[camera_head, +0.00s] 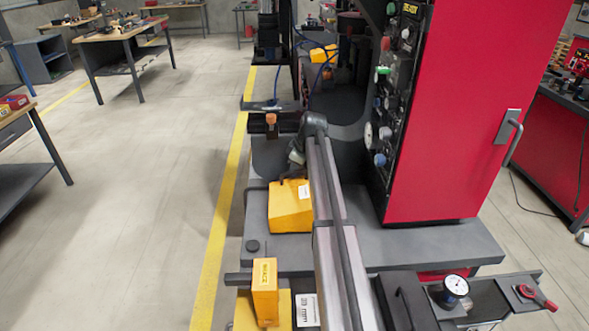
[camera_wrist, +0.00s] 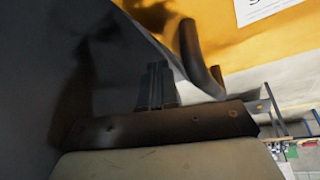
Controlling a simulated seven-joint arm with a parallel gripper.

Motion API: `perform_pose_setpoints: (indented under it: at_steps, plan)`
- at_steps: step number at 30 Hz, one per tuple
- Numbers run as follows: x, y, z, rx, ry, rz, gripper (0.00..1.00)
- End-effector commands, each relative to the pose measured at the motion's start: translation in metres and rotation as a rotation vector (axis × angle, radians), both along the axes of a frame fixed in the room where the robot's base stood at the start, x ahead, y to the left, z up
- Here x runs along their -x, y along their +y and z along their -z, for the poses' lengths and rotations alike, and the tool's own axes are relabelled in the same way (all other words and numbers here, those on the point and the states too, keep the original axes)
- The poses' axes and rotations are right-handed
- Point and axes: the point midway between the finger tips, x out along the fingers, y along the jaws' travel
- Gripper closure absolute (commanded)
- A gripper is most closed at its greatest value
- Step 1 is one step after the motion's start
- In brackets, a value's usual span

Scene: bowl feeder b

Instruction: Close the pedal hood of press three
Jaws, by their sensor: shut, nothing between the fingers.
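A yellow box-shaped hood (camera_head: 287,212) with a white label stands low beside the press base in the head view. Its yellow face (camera_wrist: 262,40) fills the upper right of the wrist view, with part of the label at the top edge. A dark bent bar (camera_wrist: 190,50) shows in front of that face. My gripper (camera_head: 292,172) is just above the hood's upper edge. In the wrist view my gripper (camera_wrist: 157,85) has its fingers together and empty, close to the yellow face. I cannot tell whether they touch. No press number is readable, and the hood's far side is hidden.
A red cabinet (camera_head: 438,120) with knobs and dials stands right of my arm. More yellow boxes stand nearer (camera_head: 265,285) and farther back (camera_head: 323,53). A grey base plate (camera_head: 430,243) lies below. Open floor lies left of the yellow line (camera_head: 222,225), with workbenches (camera_head: 118,35) beyond.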

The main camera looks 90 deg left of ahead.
Motion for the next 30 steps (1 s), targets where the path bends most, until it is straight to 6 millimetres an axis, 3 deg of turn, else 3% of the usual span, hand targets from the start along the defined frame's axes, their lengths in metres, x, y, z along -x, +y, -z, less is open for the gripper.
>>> perform_pose_setpoints:
  at_steps: [5, 21, 30]
  plan:
    - [-0.005, -0.004, -0.016, -0.001, 0.001, 0.0, 1.0]
    - [-0.03, -0.026, -0.107, -0.001, 0.001, 0.0, 1.0]
    - [-0.035, -0.031, -0.127, 0.0, 0.0, 0.0, 1.0]
